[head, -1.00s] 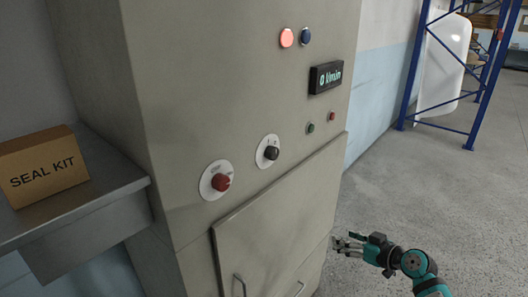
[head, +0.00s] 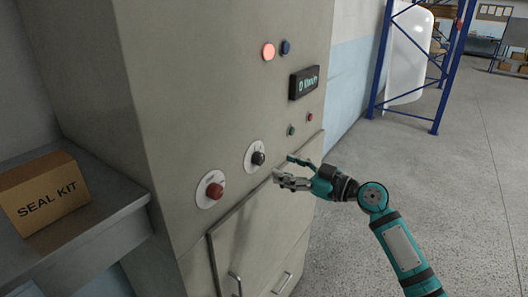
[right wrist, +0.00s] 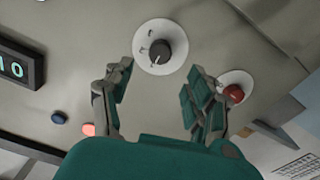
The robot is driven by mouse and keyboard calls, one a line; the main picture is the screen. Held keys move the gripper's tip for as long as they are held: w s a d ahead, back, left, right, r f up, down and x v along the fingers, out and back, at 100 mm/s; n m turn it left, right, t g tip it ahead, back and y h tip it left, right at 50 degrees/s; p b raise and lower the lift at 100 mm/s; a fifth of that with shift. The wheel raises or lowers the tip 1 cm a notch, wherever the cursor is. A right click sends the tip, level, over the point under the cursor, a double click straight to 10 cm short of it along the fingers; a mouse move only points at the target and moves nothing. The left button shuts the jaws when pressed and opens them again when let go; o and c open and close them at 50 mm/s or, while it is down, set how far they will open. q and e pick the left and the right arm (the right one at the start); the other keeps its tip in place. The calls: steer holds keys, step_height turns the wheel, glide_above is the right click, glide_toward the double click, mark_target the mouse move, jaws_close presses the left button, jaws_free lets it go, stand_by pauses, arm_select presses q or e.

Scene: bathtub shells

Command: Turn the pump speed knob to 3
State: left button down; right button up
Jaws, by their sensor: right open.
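A black knob (head: 258,158) sits on a round white dial on the front of the grey cabinet (head: 190,90). In the right wrist view the black knob (right wrist: 160,51) shows beyond the fingertips, with small dial marks too small to read. My right gripper (head: 282,169) is open and empty, just right of and below the knob in the head view, apart from it. In the right wrist view its two fingers (right wrist: 160,85) stand either side of a gap with the knob ahead. My left gripper is not in view.
A red knob (head: 215,190) on a white disc is left of the black one. A lit red lamp (head: 268,52), a blue button (head: 286,47) and two small buttons are above. Handled doors are below. A SEAL KIT box (head: 42,195) sits on the left shelf. Floor at right is clear.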

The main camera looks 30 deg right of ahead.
mark_target(262, 159)
steer(key=p+x, duration=0.2)
steer(key=x, duration=0.4)
steer(key=shift+w+r, duration=0.15)
steer(key=shift+w, duration=0.05)
steer(key=shift+w+a+p, duration=0.3)
steer(key=shift+w+p, duration=0.1)
steer(key=shift+w, duration=0.15)
steer(key=shift+f, duration=0.2)
steer(key=c, duration=1.1)
steer(key=shift+c, duration=0.2)
